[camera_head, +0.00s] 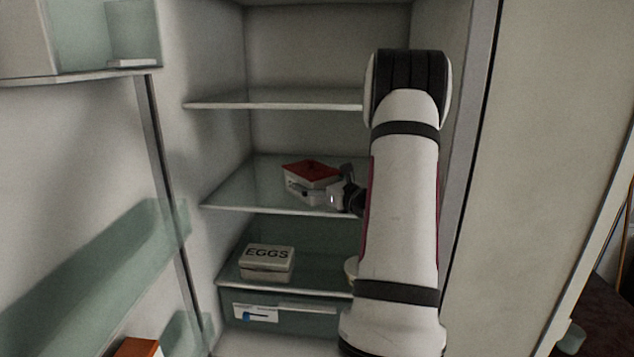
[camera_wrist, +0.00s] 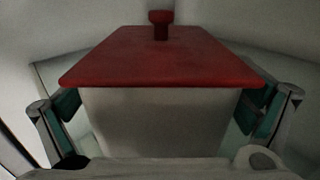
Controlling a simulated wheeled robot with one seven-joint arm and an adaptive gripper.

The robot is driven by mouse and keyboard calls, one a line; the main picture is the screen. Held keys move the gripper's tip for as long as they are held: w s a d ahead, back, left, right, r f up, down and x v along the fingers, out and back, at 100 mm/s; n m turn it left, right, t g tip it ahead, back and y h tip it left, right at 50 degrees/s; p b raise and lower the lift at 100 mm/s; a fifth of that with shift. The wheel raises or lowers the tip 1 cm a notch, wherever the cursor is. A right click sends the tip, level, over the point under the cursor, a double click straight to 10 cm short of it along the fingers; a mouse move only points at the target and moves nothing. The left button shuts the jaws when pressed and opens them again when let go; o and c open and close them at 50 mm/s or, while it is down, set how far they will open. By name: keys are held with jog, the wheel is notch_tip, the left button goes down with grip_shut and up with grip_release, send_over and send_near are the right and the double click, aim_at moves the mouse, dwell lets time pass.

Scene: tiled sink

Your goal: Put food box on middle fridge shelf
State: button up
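The food box (camera_head: 305,185) is whitish with a red lid. In the head view it is at the middle glass shelf (camera_head: 235,197), and it looks to be resting there, though a small gap underneath cannot be ruled out. My gripper (camera_head: 335,194) reaches it from the right. In the wrist view the food box (camera_wrist: 160,115) fills the space between the two fingers of my gripper (camera_wrist: 160,112), its red lid and knob facing up. The fingers are spread wide, one on each side of the box. Whether the pads press on it is unclear.
An egg box (camera_head: 267,263) stands on the shelf below, with a pale round item (camera_head: 351,270) partly hidden by my arm. The upper shelf (camera_head: 275,98) looks empty. The open fridge door with bins (camera_head: 105,40) is at the left. The middle shelf is free left of the box.

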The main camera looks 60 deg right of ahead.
jog(key=shift+r, duration=0.25)
jog(key=b+v, duration=0.1)
jog(key=v, duration=1.1)
jog(key=shift+a+f, duration=0.1)
